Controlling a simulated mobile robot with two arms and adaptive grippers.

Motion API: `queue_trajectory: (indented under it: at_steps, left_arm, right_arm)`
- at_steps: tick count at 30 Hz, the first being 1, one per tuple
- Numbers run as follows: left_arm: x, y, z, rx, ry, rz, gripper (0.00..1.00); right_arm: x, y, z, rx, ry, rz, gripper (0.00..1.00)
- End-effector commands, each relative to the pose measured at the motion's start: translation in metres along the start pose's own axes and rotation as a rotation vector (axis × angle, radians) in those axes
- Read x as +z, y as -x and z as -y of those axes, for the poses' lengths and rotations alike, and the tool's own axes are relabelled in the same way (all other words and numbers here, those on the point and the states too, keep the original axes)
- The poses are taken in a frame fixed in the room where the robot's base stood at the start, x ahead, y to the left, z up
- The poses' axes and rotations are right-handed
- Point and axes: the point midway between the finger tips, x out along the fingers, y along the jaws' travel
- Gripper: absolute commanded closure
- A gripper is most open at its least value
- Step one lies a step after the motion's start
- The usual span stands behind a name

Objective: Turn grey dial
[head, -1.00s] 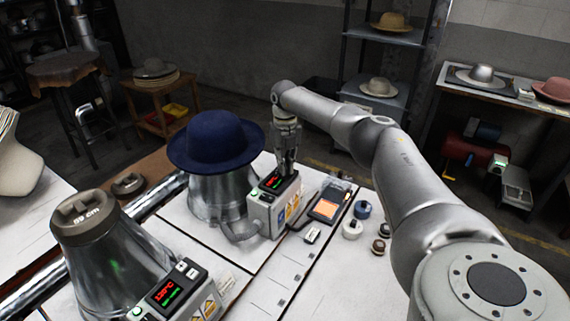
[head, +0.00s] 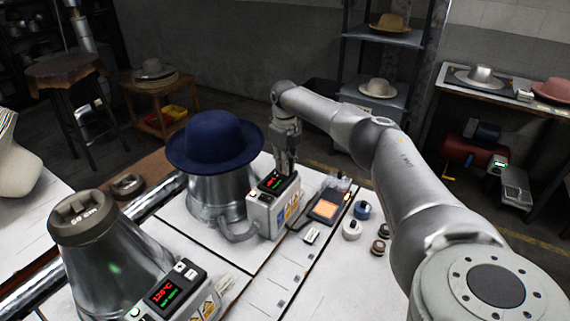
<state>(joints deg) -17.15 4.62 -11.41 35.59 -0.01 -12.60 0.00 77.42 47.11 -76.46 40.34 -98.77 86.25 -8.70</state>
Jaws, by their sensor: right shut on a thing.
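A pale grey control box (head: 267,212) with a red and green display stands beside a metal hat block (head: 213,193) that carries a navy blue hat (head: 214,141). My right gripper (head: 287,171) points down at the far end of the box's top, behind the display. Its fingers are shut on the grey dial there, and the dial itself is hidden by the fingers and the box. My left gripper is not in the head view.
A second hat block (head: 104,262) and a control box (head: 172,295) stand at front left. A device with an orange screen (head: 327,206), a blue roll (head: 362,209) and a white roll (head: 351,229) lie right of the gripper.

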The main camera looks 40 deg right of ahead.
Motion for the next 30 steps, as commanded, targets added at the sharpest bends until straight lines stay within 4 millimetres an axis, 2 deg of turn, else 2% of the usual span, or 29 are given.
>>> queue_trajectory:
  at_steps: [7,8,12,23,26,30]
  left_arm:
    - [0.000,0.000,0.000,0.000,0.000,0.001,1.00]
    - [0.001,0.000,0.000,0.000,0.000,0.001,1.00]
    - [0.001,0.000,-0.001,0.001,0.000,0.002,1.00]
    - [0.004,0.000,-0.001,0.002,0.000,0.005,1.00]
    - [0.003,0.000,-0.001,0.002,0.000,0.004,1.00]
    - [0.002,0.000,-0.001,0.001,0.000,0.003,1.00]
  right_arm:
    - [0.000,0.000,0.000,0.000,-0.001,0.001,1.00]
    - [0.000,0.000,0.000,0.000,-0.001,0.001,0.88]
    - [0.000,0.000,0.000,0.000,-0.001,0.000,0.70]
    - [0.000,0.003,0.000,0.000,-0.001,0.001,0.69]
    - [0.001,0.012,0.000,0.000,0.000,0.002,0.69]
    - [0.001,0.039,0.000,0.000,0.000,0.005,0.69]
